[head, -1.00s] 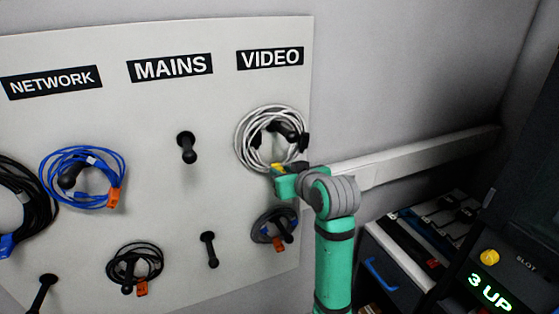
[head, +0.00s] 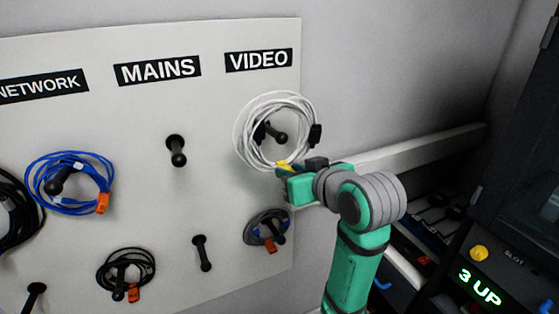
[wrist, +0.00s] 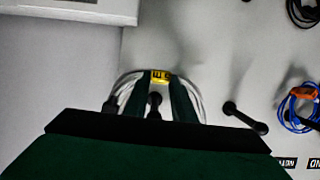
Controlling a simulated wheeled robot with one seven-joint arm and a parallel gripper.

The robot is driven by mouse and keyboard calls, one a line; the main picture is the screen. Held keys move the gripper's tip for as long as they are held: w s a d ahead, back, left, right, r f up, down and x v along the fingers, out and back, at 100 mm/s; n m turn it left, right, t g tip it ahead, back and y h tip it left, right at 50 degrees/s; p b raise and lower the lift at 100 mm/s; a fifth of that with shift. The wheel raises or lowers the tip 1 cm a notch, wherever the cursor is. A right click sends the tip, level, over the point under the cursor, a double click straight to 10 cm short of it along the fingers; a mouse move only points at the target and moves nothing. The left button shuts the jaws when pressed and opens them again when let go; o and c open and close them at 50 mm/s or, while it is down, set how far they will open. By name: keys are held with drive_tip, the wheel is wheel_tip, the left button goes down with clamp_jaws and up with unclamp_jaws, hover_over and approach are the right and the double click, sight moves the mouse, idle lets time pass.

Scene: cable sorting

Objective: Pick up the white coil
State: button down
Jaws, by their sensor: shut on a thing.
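The white coil (head: 246,139) is at the peg (head: 275,132) under the VIDEO label. The peg shows inside its loop; I cannot tell whether the loop is still around the peg or in front of it. A black connector (head: 316,135) hangs at its right side. My gripper (head: 284,171) is shut on the coil's lower edge, at a yellow tag. In the wrist view the yellow tag (wrist: 160,76) sits between the green fingers of my gripper (wrist: 160,88), with white strands (wrist: 196,98) on both sides.
The peg under MAINS (head: 176,150) is empty. A blue coil (head: 70,182) hangs at left. A grey coil (head: 262,225) hangs just below my gripper, and a dark coil (head: 125,272) lower left. A wall rail (head: 430,147) runs behind my arm.

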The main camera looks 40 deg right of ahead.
drive_tip(key=s+a, duration=0.3)
drive_tip(key=s, duration=0.6)
drive_tip(key=shift+s, duration=0.2)
